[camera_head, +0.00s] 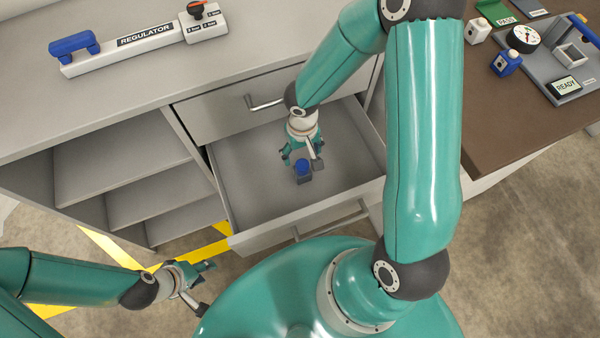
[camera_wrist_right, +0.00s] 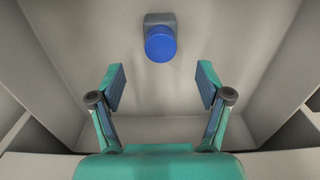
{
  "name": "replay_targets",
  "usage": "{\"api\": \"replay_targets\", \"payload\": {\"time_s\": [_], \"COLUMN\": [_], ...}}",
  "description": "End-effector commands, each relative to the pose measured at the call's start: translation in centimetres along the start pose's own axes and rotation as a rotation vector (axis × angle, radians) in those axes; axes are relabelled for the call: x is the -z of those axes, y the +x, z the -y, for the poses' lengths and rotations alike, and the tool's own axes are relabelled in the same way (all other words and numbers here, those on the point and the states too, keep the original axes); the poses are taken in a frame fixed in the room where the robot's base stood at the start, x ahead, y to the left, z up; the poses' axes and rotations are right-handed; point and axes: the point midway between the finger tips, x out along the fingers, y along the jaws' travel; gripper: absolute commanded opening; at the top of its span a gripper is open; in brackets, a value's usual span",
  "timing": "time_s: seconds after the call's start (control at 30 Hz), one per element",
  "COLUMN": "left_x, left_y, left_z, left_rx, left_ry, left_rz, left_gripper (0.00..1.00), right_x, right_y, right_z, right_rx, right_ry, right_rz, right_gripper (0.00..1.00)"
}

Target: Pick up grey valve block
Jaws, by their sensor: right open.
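The grey valve block (camera_head: 303,180) with a round blue cap lies inside the open drawer (camera_head: 245,192). My right gripper (camera_head: 302,162) reaches down into the drawer, close to the block. In the right wrist view the valve block (camera_wrist_right: 158,18) sits at the top centre, with its blue cap toward the camera. There my right gripper (camera_wrist_right: 161,80) is open, its two pads apart and nothing between them. The block lies beyond the fingertips, roughly in line with the gap. My left gripper (camera_head: 205,286) is open and empty at the lower left, outside the drawer.
The drawer walls surround the right gripper, and its floor is otherwise bare. The grey counter above holds a regulator board (camera_head: 140,42) with a blue part. The brown table (camera_head: 480,130) at right holds blue and white blocks, a gauge and a READY fixture (camera_head: 566,86).

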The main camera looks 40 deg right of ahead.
Motion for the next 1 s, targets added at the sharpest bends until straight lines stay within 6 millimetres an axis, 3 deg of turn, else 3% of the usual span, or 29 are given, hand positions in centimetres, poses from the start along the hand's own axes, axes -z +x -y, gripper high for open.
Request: {"api": "replay_targets", "payload": {"time_s": [0.03,0.1,0.47,0.7,1.0], "left_x": [0.0,0.0,0.0,0.0,0.0], "left_y": [0.7,1.0,1.7,2.7,2.8], "left_z": [0.2,0.4,0.6,1.0,1.0], "left_rx": [0.0,0.0,0.0,0.0,0.0], "left_ry": [0.0,0.0,0.0,0.0,0.0], "left_rz": [0.0,0.0,0.0,0.0,0.0], "left_gripper": [0.4,0.4,0.4,0.4,0.4], "right_x": [-0.1,-0.1,-0.2,-0.6,-0.5], "right_y": [1.5,2.7,5.3,8.7,9.4], "right_z": [0.0,-0.1,-0.1,0.0,0.0], "right_rx": [0.001,0.0,0.001,0.001,0.001], "right_ry": [0.001,0.002,0.004,0.004,0.006], "right_rz": [0.004,0.003,0.001,0.001,-0.002], "right_gripper": [0.77,0.77,0.77,0.77,0.77]}}
